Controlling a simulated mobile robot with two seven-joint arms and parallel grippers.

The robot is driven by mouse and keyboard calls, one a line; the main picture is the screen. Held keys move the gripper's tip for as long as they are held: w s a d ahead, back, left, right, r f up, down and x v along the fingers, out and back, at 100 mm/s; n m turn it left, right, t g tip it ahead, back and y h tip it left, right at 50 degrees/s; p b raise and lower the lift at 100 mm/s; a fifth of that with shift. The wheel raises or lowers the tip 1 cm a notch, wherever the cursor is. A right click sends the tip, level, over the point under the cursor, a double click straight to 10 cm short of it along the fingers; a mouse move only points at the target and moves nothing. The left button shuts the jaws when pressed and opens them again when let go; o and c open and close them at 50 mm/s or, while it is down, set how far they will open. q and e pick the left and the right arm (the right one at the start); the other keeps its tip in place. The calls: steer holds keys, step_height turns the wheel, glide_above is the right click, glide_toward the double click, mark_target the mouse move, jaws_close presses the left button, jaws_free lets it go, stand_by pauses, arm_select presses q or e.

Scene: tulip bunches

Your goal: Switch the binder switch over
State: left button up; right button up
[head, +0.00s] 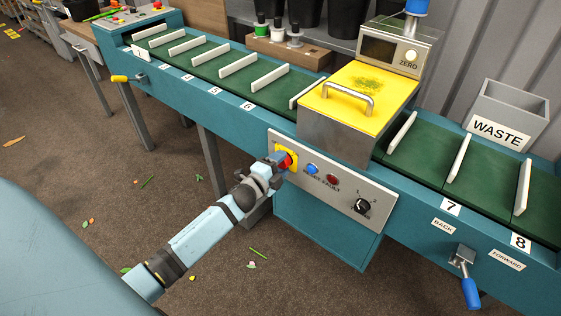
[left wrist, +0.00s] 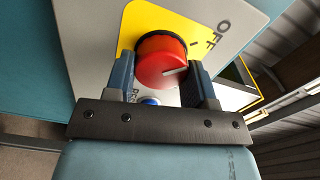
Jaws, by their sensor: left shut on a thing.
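The binder switch is a red rotary knob (head: 286,159) on a yellow plate on the front panel (head: 333,180) of the teal conveyor machine. In the left wrist view the knob (left wrist: 163,68) carries a white line pointing right in the picture. The lettering under the fingers is partly hidden. My right gripper is not in view.
Right of the switch are a blue button (head: 312,169), a red lamp (head: 332,180) and a black dial (head: 361,205). A yellow-lidded steel box (head: 358,100) sits above the panel. A blue-handled lever (head: 468,280) sticks out at lower right.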

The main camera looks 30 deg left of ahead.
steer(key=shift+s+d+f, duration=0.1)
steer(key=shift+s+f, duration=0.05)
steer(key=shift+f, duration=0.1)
arm_select(q)
steer(key=o, duration=0.9)
steer(key=shift+o, duration=0.2)
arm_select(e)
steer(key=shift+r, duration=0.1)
arm_select(q)
steer(key=s+a+p, duration=0.1)
steer(key=s+p, duration=0.1)
steer(key=s, duration=1.1)
steer(key=shift+s, duration=0.4)
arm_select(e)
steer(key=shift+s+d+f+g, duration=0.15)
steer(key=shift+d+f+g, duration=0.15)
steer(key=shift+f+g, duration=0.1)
